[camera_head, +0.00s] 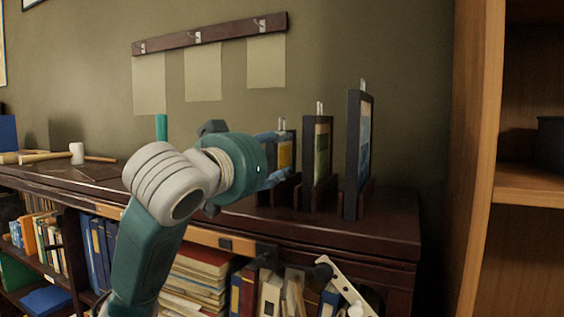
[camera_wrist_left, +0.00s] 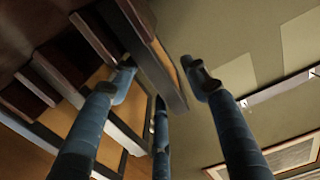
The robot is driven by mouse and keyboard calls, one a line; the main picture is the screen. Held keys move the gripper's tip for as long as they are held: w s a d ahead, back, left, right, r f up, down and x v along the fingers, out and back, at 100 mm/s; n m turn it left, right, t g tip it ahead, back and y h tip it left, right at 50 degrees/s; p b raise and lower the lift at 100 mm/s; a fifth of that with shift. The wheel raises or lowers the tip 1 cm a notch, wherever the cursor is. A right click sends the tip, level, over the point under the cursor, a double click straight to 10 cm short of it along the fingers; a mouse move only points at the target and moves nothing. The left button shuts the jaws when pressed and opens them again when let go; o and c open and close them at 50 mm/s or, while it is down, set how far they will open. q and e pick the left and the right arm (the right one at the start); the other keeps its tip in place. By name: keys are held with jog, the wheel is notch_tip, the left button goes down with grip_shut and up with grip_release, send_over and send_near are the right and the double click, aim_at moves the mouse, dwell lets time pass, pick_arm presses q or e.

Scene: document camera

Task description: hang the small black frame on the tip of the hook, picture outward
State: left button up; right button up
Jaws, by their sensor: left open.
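The small black frame (camera_head: 286,152), with a yellow picture and a metal hanger on top, stands upright in a wooden holder on the cabinet. My left gripper (camera_head: 277,160) is open, its blue fingers at the frame and partly covering it. In the left wrist view the left gripper (camera_wrist_left: 163,84) has its fingers spread around a dark frame edge (camera_wrist_left: 158,66), apparently the small frame's; contact is unclear. A dark wall rail (camera_head: 210,34) carries a left hook (camera_head: 142,47), a middle hook (camera_head: 196,37) and a right hook (camera_head: 262,25), all bare. My right gripper is not in view.
A medium frame (camera_head: 318,150) and a large frame (camera_head: 357,145) stand close to the right of the small one. Pale panels (camera_head: 203,75) hang below the rail. A mallet (camera_head: 76,153) lies on the cabinet top (camera_head: 385,225) at left. A wooden shelf (camera_head: 480,120) rises at right.

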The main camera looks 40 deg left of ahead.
pick_arm(q)
jog(key=shift+w+a, duration=0.2)
jog(key=shift+w, duration=0.45)
jog(key=shift+w+a, duration=0.1)
jog(key=shift+w, duration=0.3)
jog(key=shift+c, duration=0.2)
jog(key=shift+s, duration=0.1)
grip_shut()
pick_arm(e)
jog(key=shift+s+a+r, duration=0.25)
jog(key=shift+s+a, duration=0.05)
pick_arm(q)
jog(key=shift+r, duration=0.15)
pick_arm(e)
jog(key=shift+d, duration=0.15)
